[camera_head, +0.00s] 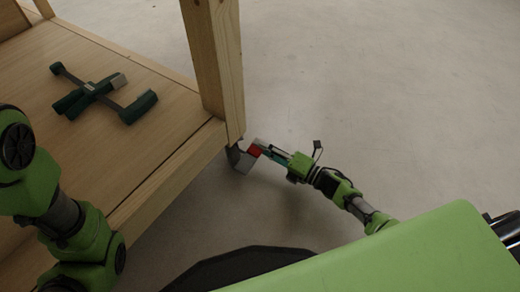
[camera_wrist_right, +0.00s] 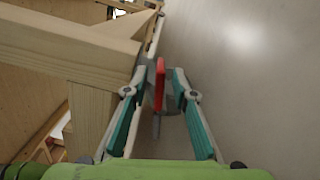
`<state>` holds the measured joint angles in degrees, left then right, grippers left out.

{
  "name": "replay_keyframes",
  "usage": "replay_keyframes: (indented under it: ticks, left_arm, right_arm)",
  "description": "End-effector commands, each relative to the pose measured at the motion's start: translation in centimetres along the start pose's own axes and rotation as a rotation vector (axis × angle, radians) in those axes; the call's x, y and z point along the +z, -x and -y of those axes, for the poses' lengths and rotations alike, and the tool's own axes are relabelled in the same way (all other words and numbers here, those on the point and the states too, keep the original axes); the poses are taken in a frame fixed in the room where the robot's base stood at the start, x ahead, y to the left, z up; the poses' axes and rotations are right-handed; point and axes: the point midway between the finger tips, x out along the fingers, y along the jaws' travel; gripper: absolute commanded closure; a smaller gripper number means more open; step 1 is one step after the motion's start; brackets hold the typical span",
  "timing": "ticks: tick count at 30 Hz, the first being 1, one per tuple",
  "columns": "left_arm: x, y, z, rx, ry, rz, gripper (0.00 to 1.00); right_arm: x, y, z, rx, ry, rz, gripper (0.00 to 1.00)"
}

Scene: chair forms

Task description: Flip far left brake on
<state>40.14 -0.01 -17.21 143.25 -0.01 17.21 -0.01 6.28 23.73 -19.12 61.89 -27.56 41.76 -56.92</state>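The red brake lever (camera_head: 254,150) sits at a grey metal caster bracket (camera_head: 240,160) under the near right corner of the wooden frame. In the right wrist view the lever (camera_wrist_right: 160,84) stands upright between the two teal fingers of my right gripper (camera_wrist_right: 159,74). The fingers are spread, with a gap on each side of the lever. In the head view my right gripper (camera_head: 264,148) reaches in from the right, low beside the corner leg. My left arm shows at the left edge, but its gripper is out of view. The wheel is mostly hidden.
The wooden leg (camera_head: 215,60) rises just behind the caster. In the wrist view a wooden beam (camera_wrist_right: 70,42) runs close to the left finger. A teal and grey clamp-like tool (camera_head: 100,92) lies on the wooden shelf (camera_head: 150,150). The grey floor (camera_head: 380,80) to the right is clear.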

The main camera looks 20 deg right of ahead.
Motion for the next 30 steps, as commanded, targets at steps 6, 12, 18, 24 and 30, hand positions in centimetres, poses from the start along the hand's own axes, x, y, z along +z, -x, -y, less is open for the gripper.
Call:
replay_keyframes:
  ticks: [6, 12, 18, 24, 30]
  left_arm:
    - [-0.2, 0.52, -0.13, 0.001, 0.0, -0.001, 0.5]
    - [-0.19, 0.47, -0.12, 0.001, 0.0, -0.001, 0.5]
    - [-0.18, 0.48, -0.12, 0.001, 0.0, 0.0, 0.5]
    - [-0.18, 0.48, -0.12, 0.001, 0.0, 0.0, 0.5]
    - [-0.17, 0.46, -0.11, 0.001, 0.0, 0.0, 0.5]
  right_arm:
    - [0.02, -1.18, -0.03, 0.0, 0.001, 0.0, 0.75]
    - [0.01, -1.2, -0.06, 0.0, 0.0, 0.0, 0.75]
    - [0.0, -1.17, -0.03, 0.0, 0.0, 0.0, 1.0]
    - [-0.01, -1.16, 0.01, -0.001, -0.006, 0.0, 1.0]
    - [0.01, -1.13, 0.33, -0.003, -0.064, 0.0, 1.0]
